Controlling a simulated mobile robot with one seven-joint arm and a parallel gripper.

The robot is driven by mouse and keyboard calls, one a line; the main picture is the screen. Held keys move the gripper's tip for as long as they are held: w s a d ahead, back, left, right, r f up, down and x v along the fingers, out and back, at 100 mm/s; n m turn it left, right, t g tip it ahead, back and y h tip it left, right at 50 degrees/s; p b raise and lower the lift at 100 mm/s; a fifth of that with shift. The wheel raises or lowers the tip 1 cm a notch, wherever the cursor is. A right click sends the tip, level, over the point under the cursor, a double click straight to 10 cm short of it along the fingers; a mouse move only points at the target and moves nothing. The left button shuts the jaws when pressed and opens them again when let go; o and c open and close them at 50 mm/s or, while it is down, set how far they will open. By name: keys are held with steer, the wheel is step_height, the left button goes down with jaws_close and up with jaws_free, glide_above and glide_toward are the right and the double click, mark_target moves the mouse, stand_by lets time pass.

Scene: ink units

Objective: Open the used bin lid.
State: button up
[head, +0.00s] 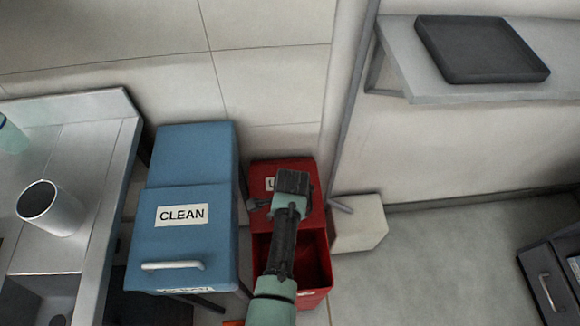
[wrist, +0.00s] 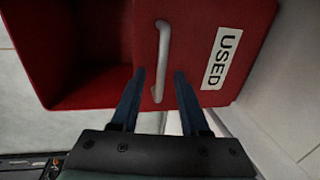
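The used bin (head: 319,296) is a red box beside the blue bin in the head view. Its lid (head: 262,172) sits over the rear part, and the front part stands open with its dark inside showing. In the wrist view the red lid (wrist: 200,14) carries a white "USED" label (wrist: 222,58) and a pale bar handle (wrist: 162,45). The open inside of the bin (wrist: 85,55) shows to its left. My gripper (wrist: 159,74) is open, with one finger on each side of the handle and visible gaps. In the head view my arm covers part of the bin and label.
A blue bin (head: 180,240) labelled "CLEAN" stands to the left, its lid shut. A metal counter (head: 85,150) with a white cup (head: 65,215) is further left. A pale block (head: 360,222) sits right of the red bin. A shelf (head: 400,50) holds a dark tray (head: 480,50).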

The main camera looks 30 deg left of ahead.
steer(key=shift+r, duration=0.15)
step_height(320, 180, up, 12)
steer(key=s+d+p, duration=0.1)
steer(key=s+p, duration=0.1)
steer(key=p, duration=0.1)
steer(key=shift+d+r, duration=0.2)
steer(key=shift+d, duration=0.05)
stand_by(0.4)
